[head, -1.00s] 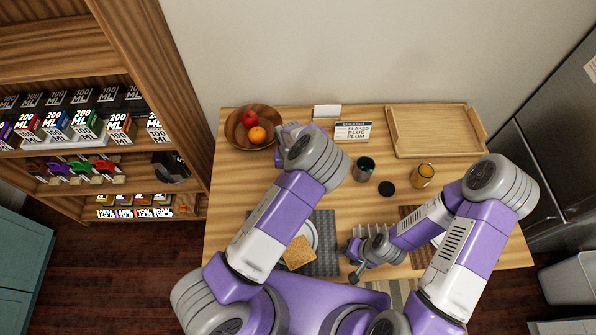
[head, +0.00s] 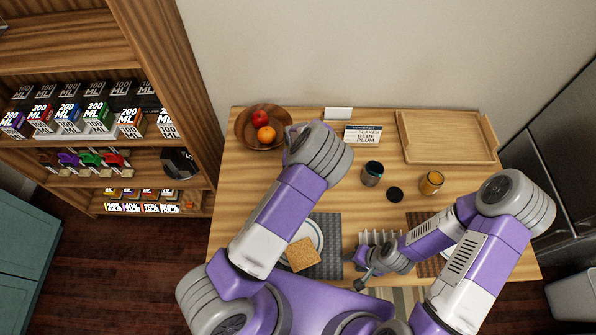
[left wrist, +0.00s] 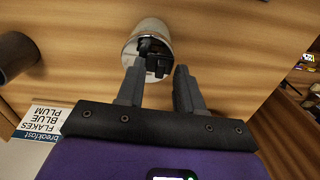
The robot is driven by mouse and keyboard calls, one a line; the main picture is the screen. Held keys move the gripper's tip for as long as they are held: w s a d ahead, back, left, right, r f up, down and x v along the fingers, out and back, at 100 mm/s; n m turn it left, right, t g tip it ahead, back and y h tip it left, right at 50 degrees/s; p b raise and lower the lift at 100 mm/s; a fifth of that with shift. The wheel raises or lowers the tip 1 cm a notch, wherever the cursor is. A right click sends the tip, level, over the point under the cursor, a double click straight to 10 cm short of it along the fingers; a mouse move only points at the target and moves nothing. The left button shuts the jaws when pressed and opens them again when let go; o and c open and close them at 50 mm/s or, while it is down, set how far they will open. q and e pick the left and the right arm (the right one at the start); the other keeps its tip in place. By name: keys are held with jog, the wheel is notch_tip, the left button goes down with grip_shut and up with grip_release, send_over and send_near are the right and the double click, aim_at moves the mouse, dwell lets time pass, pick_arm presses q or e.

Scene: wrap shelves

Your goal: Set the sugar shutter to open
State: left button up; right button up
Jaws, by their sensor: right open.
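In the left wrist view a pale metallic round container (left wrist: 152,38) has a dark top with raised black parts. It is probably the sugar container, but I see no label naming it. My left gripper (left wrist: 158,85) is open, its two fingers apart and pointing at that top; I cannot tell whether they touch it. In the head view my left arm hides this gripper and the container. My right gripper (head: 357,269) is open and empty, low at the table's front, beside a white rack (head: 380,238).
A fruit bowl (head: 243,139), a card (head: 362,135), a wooden tray (head: 447,155), a dark jar (head: 372,173), a black lid (head: 395,194) and an amber jar (head: 431,182) are on the table. Toast (head: 302,254) lies at the front. Stocked shelves (head: 165,77) stand left.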

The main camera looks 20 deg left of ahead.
pick_arm(q)
notch_tip(320, 180, up, 8)
jog(key=shift+f, duration=0.25)
dwell(0.5)
